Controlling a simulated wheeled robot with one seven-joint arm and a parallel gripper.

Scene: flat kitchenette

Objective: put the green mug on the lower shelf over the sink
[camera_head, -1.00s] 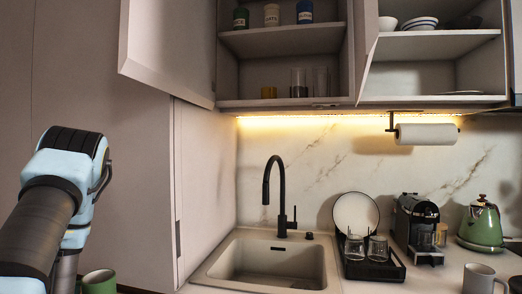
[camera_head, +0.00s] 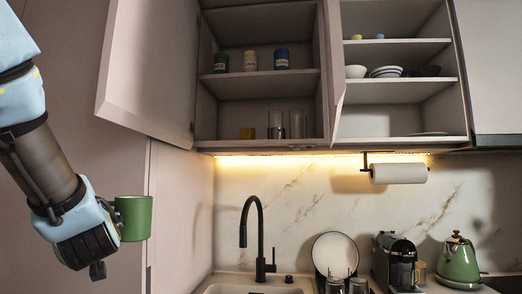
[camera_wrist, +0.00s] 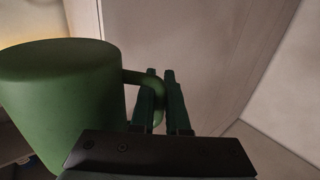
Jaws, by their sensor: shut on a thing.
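The green mug (camera_head: 133,218) is up in the air at the left of the head view, in front of the tall cabinet side and left of the sink. It looks upright. My gripper (camera_wrist: 160,72) is shut on the mug's handle, which the wrist view shows between the fingers; the mug (camera_wrist: 62,105) fills the left of that view.
An open cabinet door (camera_head: 150,75) juts out at the left, above the mug. Jars (camera_head: 251,60) stand on the shelf above. A black tap (camera_head: 258,235) rises over the sink (camera_head: 250,287). The lower shelf's left part looks free.

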